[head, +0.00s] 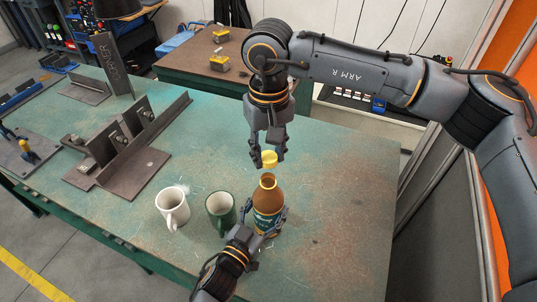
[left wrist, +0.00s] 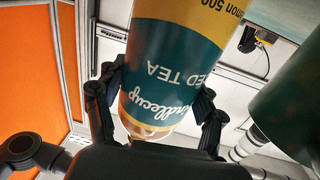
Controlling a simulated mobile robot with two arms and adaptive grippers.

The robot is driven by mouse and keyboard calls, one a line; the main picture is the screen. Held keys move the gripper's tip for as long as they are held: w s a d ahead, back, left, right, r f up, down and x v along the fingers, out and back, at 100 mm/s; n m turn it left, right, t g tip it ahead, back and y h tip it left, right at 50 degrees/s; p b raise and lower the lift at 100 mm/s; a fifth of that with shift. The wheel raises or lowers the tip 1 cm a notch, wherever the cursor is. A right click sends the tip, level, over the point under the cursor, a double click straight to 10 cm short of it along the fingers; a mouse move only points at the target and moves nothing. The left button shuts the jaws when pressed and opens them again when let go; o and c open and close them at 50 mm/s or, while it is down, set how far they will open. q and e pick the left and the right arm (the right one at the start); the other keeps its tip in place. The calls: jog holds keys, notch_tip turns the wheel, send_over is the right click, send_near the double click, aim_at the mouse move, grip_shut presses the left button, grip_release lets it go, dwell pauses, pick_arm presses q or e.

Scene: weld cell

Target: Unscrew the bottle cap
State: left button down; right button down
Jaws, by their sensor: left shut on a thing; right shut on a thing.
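A brown tea bottle (head: 267,194) with a teal and yellow label stands upright on the green table, its neck uncovered. My left gripper (head: 267,226) is shut around the bottle's lower body; its fingers flank the label in the left wrist view (left wrist: 155,110). A yellow cap (head: 269,158) is in my right gripper (head: 268,160), which points down and is shut on it. The cap is above the bottle's mouth, with a visible gap between them.
A green mug (head: 221,210) stands just left of the bottle, close to my left gripper. A white mug (head: 173,207) is further left. A steel angle fixture (head: 125,150) lies beyond the mugs. The table's right side (head: 345,190) is clear.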

pick_arm(q)
jog(key=shift+c, duration=0.4)
grip_release()
